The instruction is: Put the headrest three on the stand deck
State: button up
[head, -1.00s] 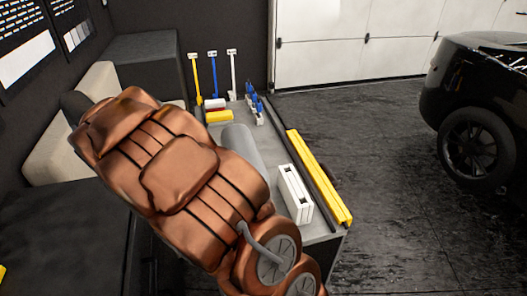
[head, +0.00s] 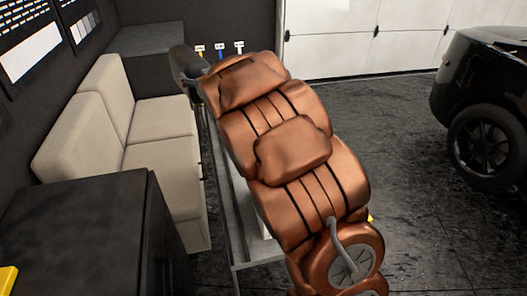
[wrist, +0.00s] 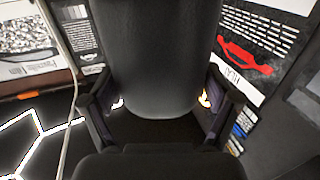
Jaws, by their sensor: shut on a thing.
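In the wrist view a dark grey, smooth headrest (wrist: 160,55) fills the middle, upright between two black fingers. My gripper (wrist: 160,112) is shut on it, one finger on each side. In the head view the dark rounded end of the headrest (head: 184,64) shows past the far end of my copper arm, left of the squeegees.
A beige sofa (head: 160,125) stands along the left wall, with a black cabinet (head: 75,220) in front. Upright squeegees (head: 220,48) show behind the headrest. A black car (head: 485,110) is at right. The dark floor (head: 400,150) between is clear.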

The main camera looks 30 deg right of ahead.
jog(key=s+d+r+n+y+b, duration=0.15)
jog(key=s+d, duration=0.25)
jog(key=d, duration=0.5)
jog(key=s+d+r+n+y+b, duration=0.1)
jog(key=s+d+r+y+b, duration=0.2)
jog(key=d, duration=0.6)
jog(key=s+d+f+n+g+y+b, duration=0.1)
jog(key=s+d+f, duration=0.2)
jog(key=s, duration=0.5)
jog(key=s+d+f+n+y+b, duration=0.15)
jog(key=s+d+f, duration=0.25)
jog(key=s, duration=0.5)
jog(key=s+d+f+n+g+y, duration=0.1)
jog(key=s+d+f+y, duration=0.15)
jog(key=s, duration=0.55)
jog(key=w+a+f+p, duration=0.2)
jog(key=w, duration=0.5)
jog(key=w+a+f+p, duration=0.1)
jog(key=w+a+f, duration=0.1)
jog(key=w, duration=0.6)
jog(key=shift+a+f+h+p, duration=0.35)
jog(key=shift+a+f, duration=0.05)
jog(key=shift+f, duration=0.35)
jog(key=o, duration=1.4)
